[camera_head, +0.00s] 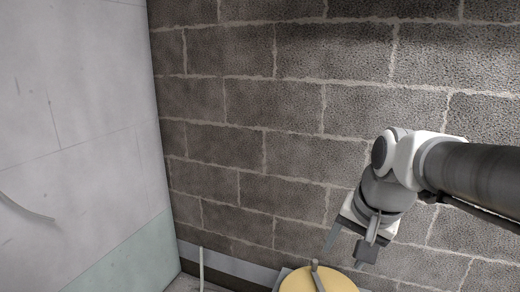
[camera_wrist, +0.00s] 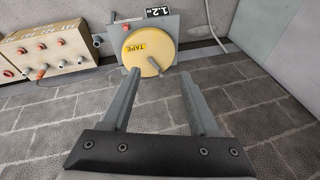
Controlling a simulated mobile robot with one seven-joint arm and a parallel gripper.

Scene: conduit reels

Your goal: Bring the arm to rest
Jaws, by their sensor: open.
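My gripper (camera_head: 348,246) is at the end of my bent arm, which enters from the right in the head view. In the wrist view my gripper (camera_wrist: 160,73) shows two grey fingers standing well apart with nothing held between them. A yellow reel (camera_wrist: 141,45) with a "TAPE" label and a grey peg lies beyond the fingertips, mounted on a grey plate (camera_wrist: 174,25). In the head view the same reel (camera_head: 296,284) is cut off by the bottom edge, below my gripper. They look apart, but the exact distance is hard to tell.
A beige panel box (camera_wrist: 45,50) with red and grey fittings stands left of the reel in the wrist view. A "1.2" sign (camera_wrist: 157,12) sits above the reel. A block wall (camera_head: 250,110) is behind my arm and a pale wall (camera_head: 75,100) is at left. Tiled floor looks clear.

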